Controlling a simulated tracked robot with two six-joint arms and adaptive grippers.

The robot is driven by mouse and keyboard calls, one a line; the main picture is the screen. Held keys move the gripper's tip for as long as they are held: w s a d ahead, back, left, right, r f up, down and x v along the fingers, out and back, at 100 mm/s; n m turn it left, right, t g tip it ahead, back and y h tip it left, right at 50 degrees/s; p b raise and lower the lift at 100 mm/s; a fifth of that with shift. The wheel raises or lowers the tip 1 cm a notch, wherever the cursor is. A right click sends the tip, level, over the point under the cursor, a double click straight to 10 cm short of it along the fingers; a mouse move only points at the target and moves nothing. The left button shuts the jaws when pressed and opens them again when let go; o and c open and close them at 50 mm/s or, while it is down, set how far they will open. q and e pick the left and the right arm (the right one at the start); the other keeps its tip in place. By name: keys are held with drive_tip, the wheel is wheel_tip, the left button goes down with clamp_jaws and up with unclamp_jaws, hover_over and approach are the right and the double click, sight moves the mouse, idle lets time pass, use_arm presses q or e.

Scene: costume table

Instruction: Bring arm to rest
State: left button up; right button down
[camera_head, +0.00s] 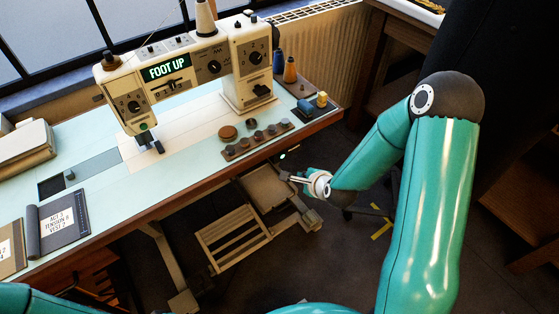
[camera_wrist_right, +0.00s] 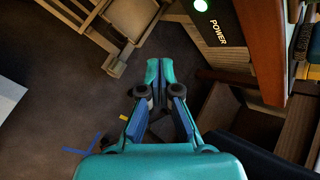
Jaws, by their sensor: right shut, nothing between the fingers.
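My right arm, in teal, comes in from the right of the head view. Its gripper (camera_head: 288,177) is shut and empty, in front of the table's front edge and below the tabletop. In the wrist view the right gripper (camera_wrist_right: 158,68) has its fingertips together over the dark floor, with nothing held. My left gripper is outside both views.
A cream sewing machine (camera_head: 190,68) reading "FOOT UP" stands on the pale table (camera_head: 100,160). A lit green power light (camera_wrist_right: 201,5) is on the table front. A wooden treadle (camera_head: 233,236) is below. Spools (camera_head: 290,70) and a bobbin rack (camera_head: 258,140) sit near the table's right end.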

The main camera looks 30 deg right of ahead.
idle(0.3)
drive_tip(key=shift+r, duration=0.15)
drive_tip(key=s+a+f+n+g+y+p, duration=0.1)
drive_tip(key=s+a+n+g+y+p, duration=0.15)
drive_tip(key=a, duration=0.45)
drive_tip(key=s+a+f+n+g+y+p, duration=0.1)
drive_tip(key=s+a+n+p, duration=0.25)
drive_tip(key=a, duration=0.35)
drive_tip(key=s+a+f+n+g+y+p, duration=0.1)
drive_tip(key=s+a+f+n+g, duration=0.2)
drive_tip(key=s+n, duration=0.8)
drive_tip(key=a+n+g, duration=0.2)
drive_tip(key=a+n, duration=0.1)
drive_tip(key=n, duration=0.3)
drive_tip(key=shift+a+p, duration=0.25)
drive_tip(key=shift+p, duration=0.15)
